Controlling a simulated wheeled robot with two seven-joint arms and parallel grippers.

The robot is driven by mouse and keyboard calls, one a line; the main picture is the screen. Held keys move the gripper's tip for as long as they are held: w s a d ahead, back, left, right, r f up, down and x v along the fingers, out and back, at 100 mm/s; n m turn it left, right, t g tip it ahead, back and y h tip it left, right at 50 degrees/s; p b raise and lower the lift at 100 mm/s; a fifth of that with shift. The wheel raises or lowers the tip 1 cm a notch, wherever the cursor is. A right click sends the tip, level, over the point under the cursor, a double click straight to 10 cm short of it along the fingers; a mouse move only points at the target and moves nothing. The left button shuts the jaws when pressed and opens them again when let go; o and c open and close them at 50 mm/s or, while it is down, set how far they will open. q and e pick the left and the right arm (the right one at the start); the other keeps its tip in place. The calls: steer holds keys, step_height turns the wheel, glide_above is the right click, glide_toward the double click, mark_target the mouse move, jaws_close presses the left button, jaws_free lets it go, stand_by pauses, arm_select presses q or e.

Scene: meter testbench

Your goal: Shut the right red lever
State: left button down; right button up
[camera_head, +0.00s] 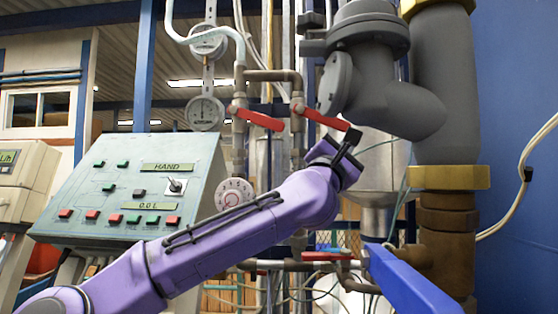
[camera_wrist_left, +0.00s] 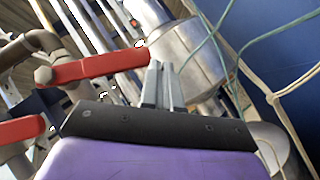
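The right red lever (camera_head: 322,118) is on the upper pipework, sloping slightly down to the right from its pivot. It also shows in the left wrist view (camera_wrist_left: 98,67). The left red lever (camera_head: 260,119) lies beside it; a red lever lower left in the left wrist view (camera_wrist_left: 22,130) appears to be that one. My left gripper (camera_head: 353,133) is at the free end of the right lever. In the left wrist view its fingers (camera_wrist_left: 161,84) are close together with nothing visible between them, beside the lever's tip; contact is unclear. My right gripper is out of view.
A large grey pipe (camera_head: 445,80) with brass fittings stands right of the levers. A blue bar (camera_head: 410,282) juts out at the lower right. A control panel (camera_head: 130,190) stands left behind my arm. Loose cables hang at right.

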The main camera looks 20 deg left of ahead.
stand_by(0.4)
arm_select(q)
steer(key=s+f+b, duration=0.2)
steer(key=f, duration=0.1)
steer(key=s+f+b, duration=0.3)
steer(key=f, duration=0.1)
steer(key=s+a+f+b, duration=0.1)
steer(key=s+f+b, duration=0.1)
steer(key=s+f, duration=0.1)
steer(key=shift+f+b, duration=0.2)
steer(key=shift+b, duration=0.2)
